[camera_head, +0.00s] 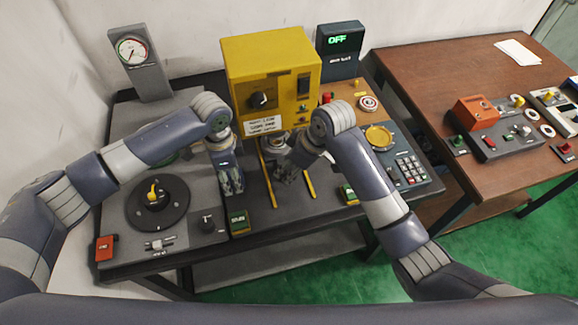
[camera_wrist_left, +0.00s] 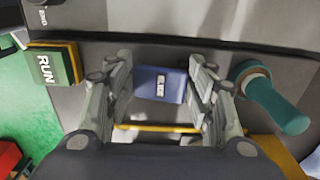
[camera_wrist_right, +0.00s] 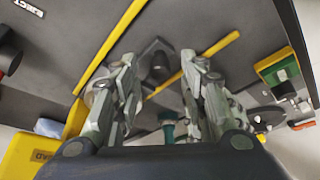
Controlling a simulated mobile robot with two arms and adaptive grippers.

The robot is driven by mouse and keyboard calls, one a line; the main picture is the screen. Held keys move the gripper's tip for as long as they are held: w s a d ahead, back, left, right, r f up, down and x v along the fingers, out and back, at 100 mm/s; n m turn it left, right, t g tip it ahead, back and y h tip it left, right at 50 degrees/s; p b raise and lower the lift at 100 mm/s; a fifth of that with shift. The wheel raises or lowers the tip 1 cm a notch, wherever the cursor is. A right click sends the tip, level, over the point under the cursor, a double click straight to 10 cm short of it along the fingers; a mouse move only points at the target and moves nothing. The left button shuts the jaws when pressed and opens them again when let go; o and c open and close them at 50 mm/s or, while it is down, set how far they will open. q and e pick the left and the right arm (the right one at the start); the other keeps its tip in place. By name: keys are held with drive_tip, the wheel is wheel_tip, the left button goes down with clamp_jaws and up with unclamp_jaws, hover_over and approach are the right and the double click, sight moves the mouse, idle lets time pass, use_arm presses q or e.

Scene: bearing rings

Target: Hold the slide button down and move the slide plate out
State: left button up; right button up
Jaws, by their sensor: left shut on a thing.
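A small blue labelled block (camera_wrist_left: 160,84), which looks like the slide button, sits between the fingers of my left gripper (camera_wrist_left: 160,72). The left gripper is shut on it, with one finger at each side. In the head view my left gripper (camera_head: 231,182) points down left of the yellow rails, and the block is hidden. My right gripper (camera_wrist_right: 160,68) is open above the strip between two yellow rails (camera_wrist_right: 110,45). A dark grey piece (camera_wrist_right: 157,58), perhaps part of the slide plate, shows between its fingers. I cannot tell whether they touch it. In the head view the right gripper (camera_head: 288,172) hides much of the strip.
A yellow machine box (camera_head: 272,75) stands behind the grippers. A teal handle (camera_wrist_left: 272,97) is close beside my left gripper. A RUN button (camera_head: 239,221) and a green-yellow button (camera_head: 348,194) flank the rails. A round dial (camera_head: 157,200) is at left.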

use_arm(q)
drive_tip(key=shift+s+f, duration=0.1)
drive_tip(key=shift+s, duration=0.05)
use_arm(e)
drive_tip(key=shift+w+a+f, duration=0.1)
drive_tip(key=shift+a+f, duration=0.1)
drive_tip(key=shift+f, duration=0.35)
clamp_jaws()
